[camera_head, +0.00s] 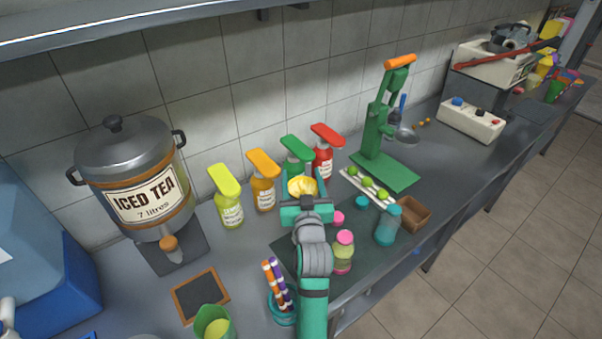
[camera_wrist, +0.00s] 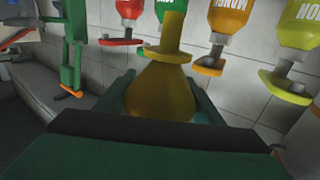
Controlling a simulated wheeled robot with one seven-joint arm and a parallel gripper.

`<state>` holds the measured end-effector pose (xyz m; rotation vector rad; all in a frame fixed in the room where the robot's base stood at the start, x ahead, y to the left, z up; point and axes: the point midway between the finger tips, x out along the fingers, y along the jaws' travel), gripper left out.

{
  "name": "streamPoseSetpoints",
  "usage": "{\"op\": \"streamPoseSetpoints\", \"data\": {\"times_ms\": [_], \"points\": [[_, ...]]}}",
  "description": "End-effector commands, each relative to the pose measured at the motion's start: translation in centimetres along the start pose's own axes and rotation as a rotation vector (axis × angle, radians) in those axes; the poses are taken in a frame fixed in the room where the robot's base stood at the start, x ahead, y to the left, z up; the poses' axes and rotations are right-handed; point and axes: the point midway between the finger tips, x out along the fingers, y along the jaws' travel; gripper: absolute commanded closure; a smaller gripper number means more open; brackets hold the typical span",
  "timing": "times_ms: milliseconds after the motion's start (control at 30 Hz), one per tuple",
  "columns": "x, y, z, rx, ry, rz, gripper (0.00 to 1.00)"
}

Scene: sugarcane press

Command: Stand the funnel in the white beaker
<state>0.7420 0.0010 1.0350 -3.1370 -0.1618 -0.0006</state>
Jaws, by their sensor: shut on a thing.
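The yellow funnel (camera_head: 302,186) is held in my gripper (camera_head: 305,195), its wide mouth facing up in the head view. In the wrist view, which is upside down, the funnel (camera_wrist: 160,90) sits between the two green fingers of my gripper (camera_wrist: 162,104), its narrow spout pointing down in the room. My gripper is shut on it above the counter, in front of the pump bottles. I cannot make out a white beaker in either view; my arm hides part of the counter.
Pump bottles (camera_head: 263,187) line the wall behind the funnel. The iced tea urn (camera_head: 138,188) is left; a chalkboard (camera_head: 200,294) lies in front.

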Motion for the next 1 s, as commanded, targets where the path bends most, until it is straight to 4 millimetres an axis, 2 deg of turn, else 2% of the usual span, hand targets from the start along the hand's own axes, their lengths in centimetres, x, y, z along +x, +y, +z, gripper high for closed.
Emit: {"op": "streamPoseSetpoints", "data": {"times_ms": [1000], "points": [[0.0,-0.4,7.0,0.001,-0.001,-0.005,0.60]]}}
